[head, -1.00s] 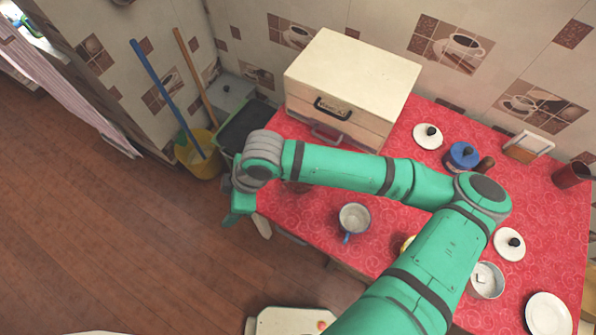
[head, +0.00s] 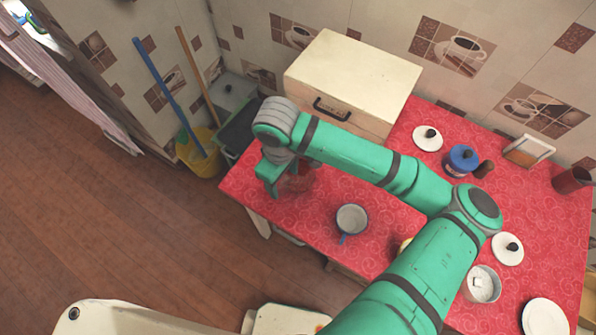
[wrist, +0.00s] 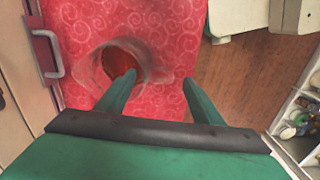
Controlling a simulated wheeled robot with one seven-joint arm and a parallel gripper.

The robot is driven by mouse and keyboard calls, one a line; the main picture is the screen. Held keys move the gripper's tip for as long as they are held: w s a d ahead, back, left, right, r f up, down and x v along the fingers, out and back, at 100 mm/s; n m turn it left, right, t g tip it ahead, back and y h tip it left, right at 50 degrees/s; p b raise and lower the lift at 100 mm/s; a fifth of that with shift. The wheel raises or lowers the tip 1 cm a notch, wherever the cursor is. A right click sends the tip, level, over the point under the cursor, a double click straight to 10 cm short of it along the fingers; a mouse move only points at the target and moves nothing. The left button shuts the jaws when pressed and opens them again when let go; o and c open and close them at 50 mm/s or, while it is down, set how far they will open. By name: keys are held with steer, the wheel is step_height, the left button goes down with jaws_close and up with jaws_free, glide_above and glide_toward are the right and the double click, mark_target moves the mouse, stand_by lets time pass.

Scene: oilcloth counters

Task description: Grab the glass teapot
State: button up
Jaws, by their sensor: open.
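The glass teapot (wrist: 104,60) is see-through, with reddish-brown contents, and stands on the red oilcloth in the wrist view. In the head view the teapot (head: 300,182) is partly hidden by my arm at the counter's left part. My gripper (wrist: 159,79) is open, with bare cloth showing between its fingers. Its left finger overlaps the teapot's lower right in the wrist view; I cannot tell whether they touch. In the head view my gripper (head: 270,180) is just left of the teapot, near the counter's edge.
A cream box (head: 352,75) with a dark handle stands behind the teapot. A cup (head: 352,218) sits to the right and nearer. Lids, a blue pot (head: 462,158) and a plate (head: 547,317) are farther right. A yellow bucket (head: 195,165) stands on the floor at left.

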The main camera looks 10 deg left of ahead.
steer(key=shift+s+a+f, duration=0.1)
steer(key=shift+f, duration=1.5)
steer(key=shift+a+f, duration=0.1)
steer(key=shift+f, duration=1.5)
jaws_close()
